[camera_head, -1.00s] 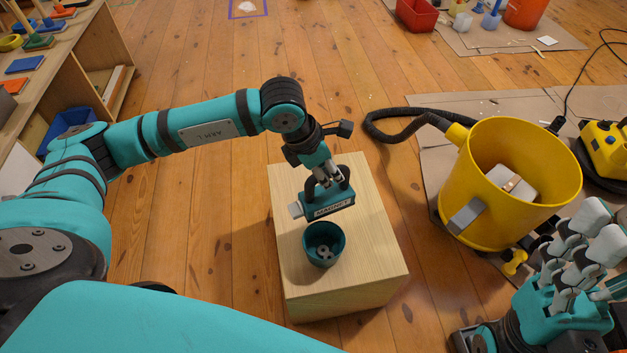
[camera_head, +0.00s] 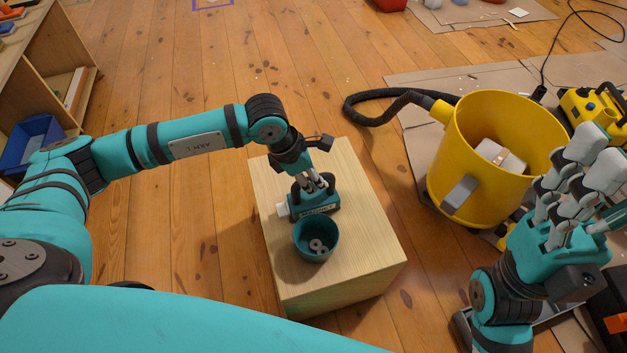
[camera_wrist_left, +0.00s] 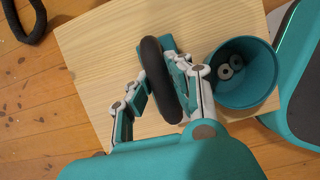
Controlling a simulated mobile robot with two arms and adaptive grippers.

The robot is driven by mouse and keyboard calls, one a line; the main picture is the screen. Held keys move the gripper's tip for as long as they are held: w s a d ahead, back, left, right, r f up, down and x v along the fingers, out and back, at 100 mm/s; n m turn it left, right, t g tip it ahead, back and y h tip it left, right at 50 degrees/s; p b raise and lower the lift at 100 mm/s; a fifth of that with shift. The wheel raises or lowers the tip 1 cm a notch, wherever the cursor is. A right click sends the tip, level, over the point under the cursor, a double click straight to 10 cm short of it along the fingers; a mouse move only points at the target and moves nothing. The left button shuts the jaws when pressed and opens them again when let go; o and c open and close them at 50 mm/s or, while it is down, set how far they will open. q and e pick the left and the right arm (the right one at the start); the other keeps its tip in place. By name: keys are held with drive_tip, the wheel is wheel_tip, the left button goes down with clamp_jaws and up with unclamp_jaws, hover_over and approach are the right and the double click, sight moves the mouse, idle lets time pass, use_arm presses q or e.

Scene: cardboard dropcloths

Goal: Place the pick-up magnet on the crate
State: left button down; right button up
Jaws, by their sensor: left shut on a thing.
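The pick-up magnet (camera_head: 318,209) is a dark teal block with a label, a pale end and a black handle. My left gripper (camera_head: 314,187) is shut on its handle from above. The black handle also shows between the fingers in the left wrist view (camera_wrist_left: 160,75). The magnet is upright, at or just above the top of the pale wooden crate (camera_head: 352,235); I cannot tell whether it touches. My right gripper (camera_head: 582,185) is at the right, away from the crate, with its fingers apart and empty.
A teal cup (camera_head: 316,240) with grey washers stands on the crate, close in front of the magnet. A yellow bucket (camera_head: 485,150) with a black hose (camera_head: 375,103) stands to the right. The crate top is bare to the right of and behind the magnet.

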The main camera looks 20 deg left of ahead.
use_arm(q)
drive_tip(key=shift+w, duration=0.1)
drive_tip(key=shift+f, duration=0.1)
drive_tip(key=c, duration=1.2)
unclamp_jaws()
drive_tip(key=shift+c, duration=0.2)
